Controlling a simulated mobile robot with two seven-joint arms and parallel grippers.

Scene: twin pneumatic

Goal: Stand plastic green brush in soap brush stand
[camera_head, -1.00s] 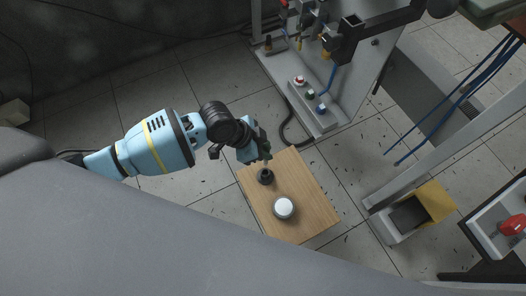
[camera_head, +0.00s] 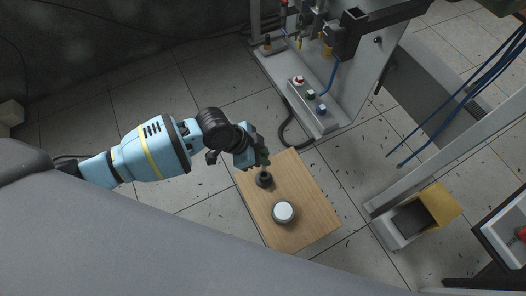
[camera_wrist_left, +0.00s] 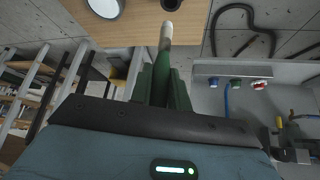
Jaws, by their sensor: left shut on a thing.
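My left gripper (camera_head: 262,160) is shut on the green brush (camera_wrist_left: 166,62), over the left back edge of the wooden table. The brush shows clearly in the left wrist view, lying between the dark green fingers with its pale tip pointing out beyond them. In the head view the brush is mostly hidden by the gripper. The dark round soap brush stand (camera_head: 264,180) is on the table, close below the gripper in the picture. It also shows, cut off, at the top edge of the left wrist view (camera_wrist_left: 170,4). My right gripper is out of view.
The wooden table (camera_head: 310,200) also holds a round white-topped container (camera_head: 283,212) near the stand. A grey panel with buttons (camera_head: 318,108) stands behind the table. A yellow bin (camera_head: 437,203) is to the right. The table's right part is clear.

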